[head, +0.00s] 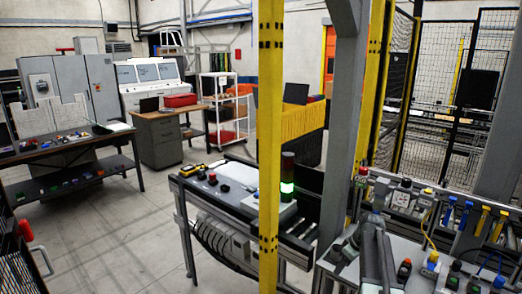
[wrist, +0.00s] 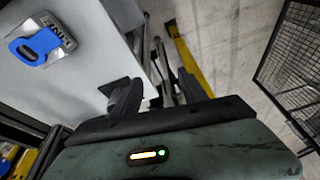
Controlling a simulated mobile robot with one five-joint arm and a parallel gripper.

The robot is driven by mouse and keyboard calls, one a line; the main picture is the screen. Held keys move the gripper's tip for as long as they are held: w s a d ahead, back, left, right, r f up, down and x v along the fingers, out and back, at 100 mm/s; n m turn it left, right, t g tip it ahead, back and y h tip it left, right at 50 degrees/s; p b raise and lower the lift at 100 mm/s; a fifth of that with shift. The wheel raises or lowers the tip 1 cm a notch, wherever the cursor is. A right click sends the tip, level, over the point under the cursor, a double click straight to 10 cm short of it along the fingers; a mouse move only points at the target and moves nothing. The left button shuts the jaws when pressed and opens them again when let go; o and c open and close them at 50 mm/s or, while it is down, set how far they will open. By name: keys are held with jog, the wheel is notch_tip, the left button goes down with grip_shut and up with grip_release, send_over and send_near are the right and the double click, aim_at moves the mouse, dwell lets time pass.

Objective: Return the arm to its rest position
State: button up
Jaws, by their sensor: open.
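My gripper (wrist: 163,86) shows in the wrist view, with its two dark fingers spread apart and nothing between them. Its dark green-grey body fills the bottom of that view. A grey panel (wrist: 85,60) is to the left of and beyond the fingers. A blue-handled piece (wrist: 40,45) sits on a metal plate on this panel. In the head view, grey jointed parts stand at the lower right, but I cannot make out the gripper there.
A yellow post (head: 270,130) and a grey post (head: 348,110) stand close in front. A workbench with tools (head: 430,205) is at the right. A conveyor table (head: 235,190) with a green-lit lamp (head: 287,187) stands centre. Mesh fencing (head: 450,90) is behind. Open floor (head: 120,240) lies left.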

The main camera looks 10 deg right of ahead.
jog(key=a+f+n+g, duration=0.1)
jog(key=a+f, duration=0.1)
jog(key=a, duration=1.4)
jog(key=s+a+f+g+b, duration=0.1)
jog(key=s+a, duration=0.3)
jog(key=a, duration=0.3)
jog(key=s+a+b, duration=0.1)
jog(key=s+a, duration=0.3)
jog(key=a, duration=0.3)
jog(key=s+m, duration=0.2)
jog(key=s+m+h, duration=0.1)
jog(key=s+m, duration=0.1)
jog(key=s+d+m+h, duration=0.1)
jog(key=s+m, duration=0.1)
jog(key=m, duration=0.1)
jog(key=shift+f+g, duration=0.15)
jog(key=shift+g, duration=0.25)
jog(key=c, duration=0.3)
jog(key=shift+d, duration=0.15)
